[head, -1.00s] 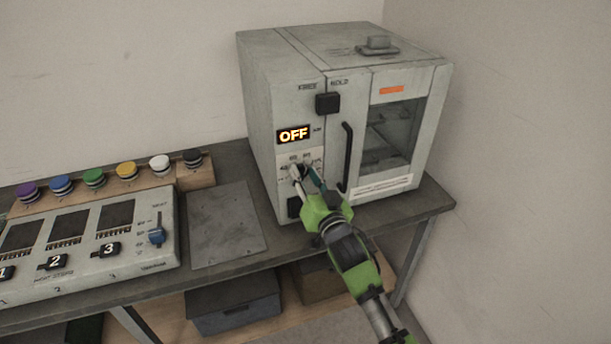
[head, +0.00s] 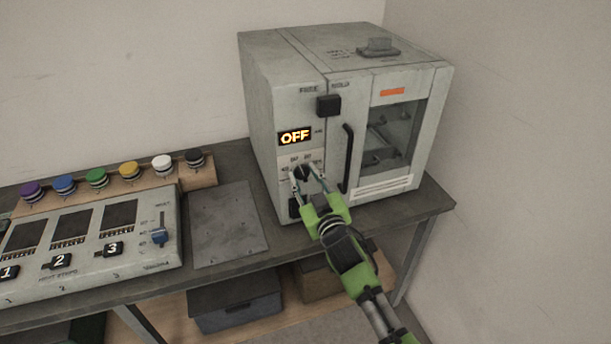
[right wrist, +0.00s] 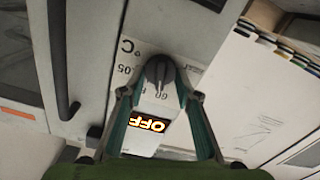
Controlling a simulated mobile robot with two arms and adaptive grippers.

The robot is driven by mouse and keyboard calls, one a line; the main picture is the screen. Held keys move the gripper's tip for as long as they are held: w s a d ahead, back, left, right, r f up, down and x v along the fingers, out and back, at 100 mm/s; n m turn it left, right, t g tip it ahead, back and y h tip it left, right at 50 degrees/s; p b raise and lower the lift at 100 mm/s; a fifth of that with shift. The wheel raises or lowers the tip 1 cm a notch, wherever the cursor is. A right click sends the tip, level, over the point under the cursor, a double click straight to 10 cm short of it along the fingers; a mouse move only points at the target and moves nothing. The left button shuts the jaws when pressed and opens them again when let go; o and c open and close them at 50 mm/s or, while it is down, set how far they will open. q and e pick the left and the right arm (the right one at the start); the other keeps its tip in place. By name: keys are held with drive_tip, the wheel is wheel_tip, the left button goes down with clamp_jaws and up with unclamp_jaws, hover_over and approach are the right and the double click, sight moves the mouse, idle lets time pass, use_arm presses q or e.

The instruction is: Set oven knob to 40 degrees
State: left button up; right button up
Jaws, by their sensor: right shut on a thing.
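The grey oven (head: 262,130) stands on the bench, and its display (head: 295,137) reads OFF. The dark oven knob (head: 301,172) is on the front panel just below the display. My right gripper (head: 306,180) has its two fingers on either side of the knob. In the right wrist view, which is upside down, the knob (right wrist: 157,72) sits between the fingertips, with printed scale numbers around it, and the gripper (right wrist: 158,86) is shut on it. The display (right wrist: 150,124) reads OFF there too. My left gripper is not in view.
A black door handle (head: 346,158) is close to the right of the gripper. A control box (head: 130,222) with numbered switches and a row of coloured buttons (head: 97,178) stand at the left. A flat grey plate (head: 228,224) lies between. The wall is right of the oven.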

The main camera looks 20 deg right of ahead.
drive_tip(key=n, duration=0.5)
drive_tip(key=shift+a+n, duration=0.2)
drive_tip(key=shift+n, duration=0.1)
drive_tip(key=shift+f+n, duration=0.2)
drive_tip(key=shift+n, duration=2.1)
drive_tip(key=o, duration=1.1)
drive_tip(key=shift+c, duration=0.2)
drive_tip(key=s, duration=1.2)
drive_tip(key=shift+d, duration=0.15)
